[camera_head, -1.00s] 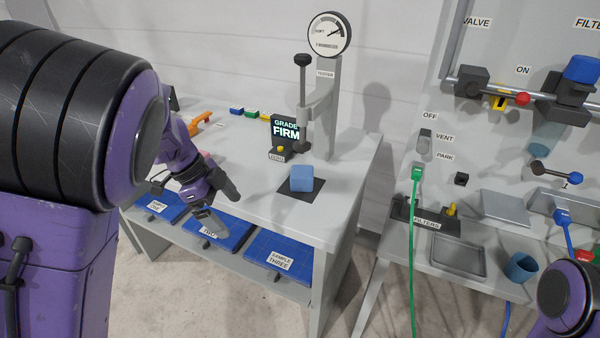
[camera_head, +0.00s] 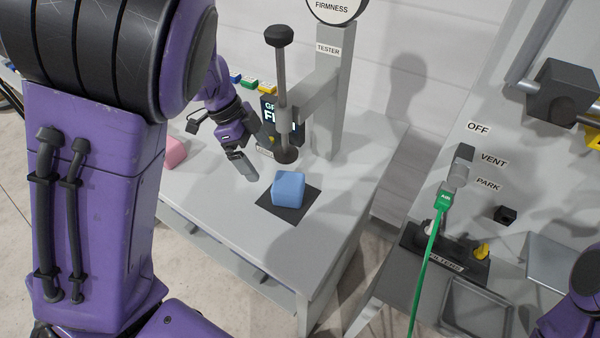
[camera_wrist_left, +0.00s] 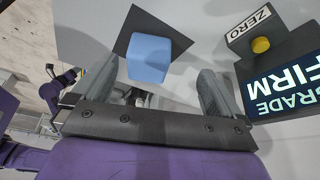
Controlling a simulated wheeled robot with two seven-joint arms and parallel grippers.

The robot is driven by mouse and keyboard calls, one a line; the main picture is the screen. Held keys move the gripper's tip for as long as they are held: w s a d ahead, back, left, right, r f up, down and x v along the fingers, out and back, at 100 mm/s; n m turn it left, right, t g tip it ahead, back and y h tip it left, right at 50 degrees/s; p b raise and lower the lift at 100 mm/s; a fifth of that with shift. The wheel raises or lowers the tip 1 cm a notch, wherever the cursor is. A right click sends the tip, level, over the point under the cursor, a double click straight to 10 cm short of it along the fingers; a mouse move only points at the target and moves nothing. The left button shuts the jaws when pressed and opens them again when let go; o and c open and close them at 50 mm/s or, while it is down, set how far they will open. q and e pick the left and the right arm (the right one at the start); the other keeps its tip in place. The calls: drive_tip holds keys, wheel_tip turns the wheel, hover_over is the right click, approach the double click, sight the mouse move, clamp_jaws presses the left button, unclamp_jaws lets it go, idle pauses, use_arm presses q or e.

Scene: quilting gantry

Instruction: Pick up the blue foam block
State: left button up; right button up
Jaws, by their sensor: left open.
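The blue foam block (camera_head: 288,188) sits on a dark square pad (camera_head: 305,205) on the grey table. My left gripper (camera_head: 256,160) is open and empty, just to the left of and beyond the block in the head view, above the table. In the left wrist view the block (camera_wrist_left: 148,58) shows ahead, between the directions of the two open fingers (camera_wrist_left: 160,90) and clear of them. My right gripper is not in view; only a part of my right arm shows at the lower right of the head view.
The firmness tester (camera_head: 326,100) stands just behind the block, its plunger near my left gripper. The lit grade display (camera_wrist_left: 285,82) and zero button box (camera_wrist_left: 260,42) are close by. A pink block (camera_head: 174,151) lies at left. The table front is clear.

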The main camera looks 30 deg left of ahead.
sight(274, 184)
use_arm(q)
drive_tip(key=f, duration=0.1)
drive_tip(key=s+d+f, duration=0.1)
drive_tip(key=f, duration=0.1)
drive_tip(key=shift+s+d+f, duration=0.2)
drive_tip(key=shift+d, duration=0.1)
drive_tip(key=x, duration=0.5)
drive_tip(key=shift+w+d+f, duration=0.1)
drive_tip(key=shift+w+d, duration=0.25)
drive_tip(key=shift+d+f, duration=0.1)
drive_tip(key=shift+f, duration=0.1)
drive_tip(key=shift+s, duration=0.1)
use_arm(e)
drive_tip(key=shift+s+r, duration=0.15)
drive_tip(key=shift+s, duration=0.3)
use_arm(q)
drive_tip(key=c, duration=1.1)
drive_tip(key=shift+o, duration=0.2)
